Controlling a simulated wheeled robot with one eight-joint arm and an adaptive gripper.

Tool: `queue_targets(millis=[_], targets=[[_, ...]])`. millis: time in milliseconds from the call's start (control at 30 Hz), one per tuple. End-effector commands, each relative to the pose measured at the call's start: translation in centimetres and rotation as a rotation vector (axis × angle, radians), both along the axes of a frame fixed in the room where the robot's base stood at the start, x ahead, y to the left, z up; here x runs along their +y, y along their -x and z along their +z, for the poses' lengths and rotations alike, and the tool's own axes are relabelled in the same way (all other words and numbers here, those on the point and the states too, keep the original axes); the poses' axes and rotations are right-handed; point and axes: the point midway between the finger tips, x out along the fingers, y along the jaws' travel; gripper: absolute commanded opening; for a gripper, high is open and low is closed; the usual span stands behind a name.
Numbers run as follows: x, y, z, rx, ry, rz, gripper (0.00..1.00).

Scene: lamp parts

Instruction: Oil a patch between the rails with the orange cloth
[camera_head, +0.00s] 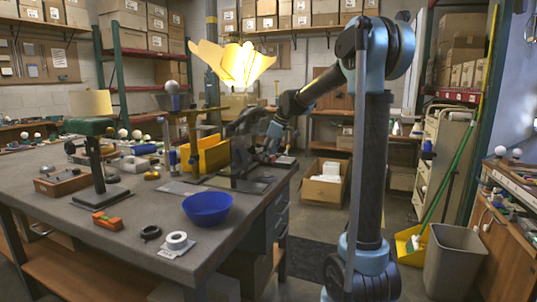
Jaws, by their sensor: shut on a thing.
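My gripper (268,150) is at the back right of the grey workbench (150,215), low over its far edge. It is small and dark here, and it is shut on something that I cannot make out. No orange cloth can be clearly seen. A small orange block-like thing (107,221) lies near the bench's front left, well apart from my gripper. Rails cannot be told for sure. Dark flat plates (245,184) lie on the bench's right part, just left of and below my gripper.
A blue bowl (207,208), a white tape roll (177,240) and a black ring (150,232) sit at the bench front. A yellow bin (212,154) and a lamp with petal-like shade (233,64) stand near my gripper. A cardboard box (322,188) is on the floor.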

Motion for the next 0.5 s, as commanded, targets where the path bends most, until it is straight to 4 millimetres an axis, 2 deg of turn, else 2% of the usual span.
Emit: queue_targets(millis=[500], targets=[[0.2, 0.0, -4.5, 0.000, 0.000, 0.002, 0.25]])
